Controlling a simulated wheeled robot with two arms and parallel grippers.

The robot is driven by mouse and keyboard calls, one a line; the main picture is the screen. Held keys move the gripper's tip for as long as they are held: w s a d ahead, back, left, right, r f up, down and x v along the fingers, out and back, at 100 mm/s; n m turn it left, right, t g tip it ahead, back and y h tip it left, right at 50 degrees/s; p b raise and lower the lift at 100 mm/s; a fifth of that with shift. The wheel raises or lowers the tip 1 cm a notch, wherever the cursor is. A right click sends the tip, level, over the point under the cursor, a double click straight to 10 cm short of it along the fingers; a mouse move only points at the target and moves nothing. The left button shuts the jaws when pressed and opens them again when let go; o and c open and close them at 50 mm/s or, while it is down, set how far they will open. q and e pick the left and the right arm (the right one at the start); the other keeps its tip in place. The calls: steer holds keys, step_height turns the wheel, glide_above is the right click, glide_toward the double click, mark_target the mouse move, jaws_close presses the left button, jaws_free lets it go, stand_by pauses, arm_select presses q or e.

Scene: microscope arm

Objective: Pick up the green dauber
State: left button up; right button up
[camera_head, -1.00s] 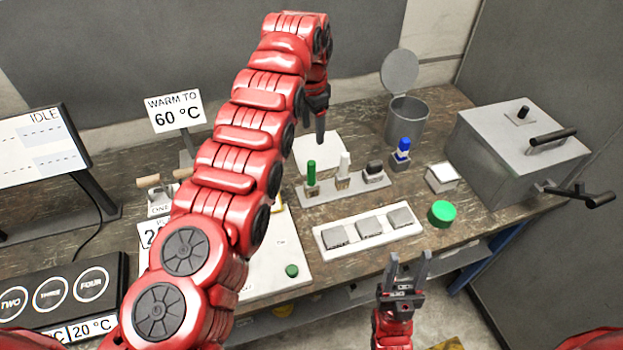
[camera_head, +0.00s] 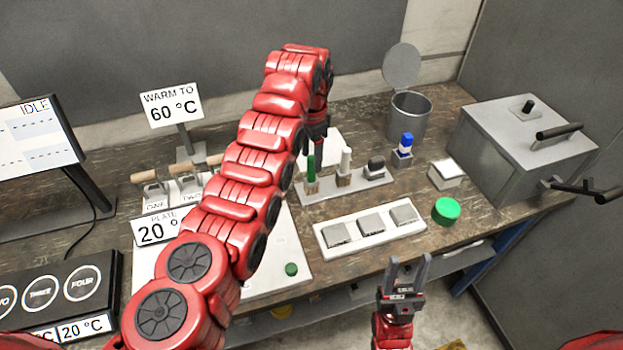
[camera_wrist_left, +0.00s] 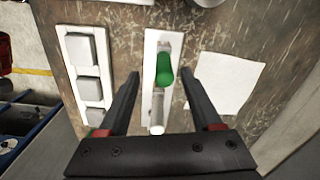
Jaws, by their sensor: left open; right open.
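The green dauber (camera_head: 311,170) stands upright at the left end of a light rack (camera_head: 328,192). In the left wrist view, the green dauber (camera_wrist_left: 164,70) shows between the fingertips of my open left gripper (camera_wrist_left: 161,76), with gaps on both sides. In the head view, my left gripper (camera_head: 318,145) points down just behind and above the dauber, partly hidden by my arm. My right gripper (camera_head: 409,262) is open and empty in front of the table edge.
A white dauber (camera_head: 345,160) and a black one (camera_head: 375,166) share the rack. A blue-capped item (camera_head: 405,144), an open bin (camera_head: 409,118) and a white sheet (camera_head: 325,150) are near. A tray of grey blocks (camera_head: 370,240) lies in front, with a green disc (camera_head: 446,210) beside it.

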mark_target(311, 171)
arm_select(q)
steer(key=shift+f, duration=0.6)
steer(key=shift+f+p, duration=0.2)
steer(key=shift+p, duration=0.25)
steer(key=f, duration=0.1)
steer(key=f+p, duration=0.2)
steer(key=f, duration=0.1)
steer(key=shift+w, duration=0.3)
steer(key=shift+f, duration=0.45)
jaws_close()
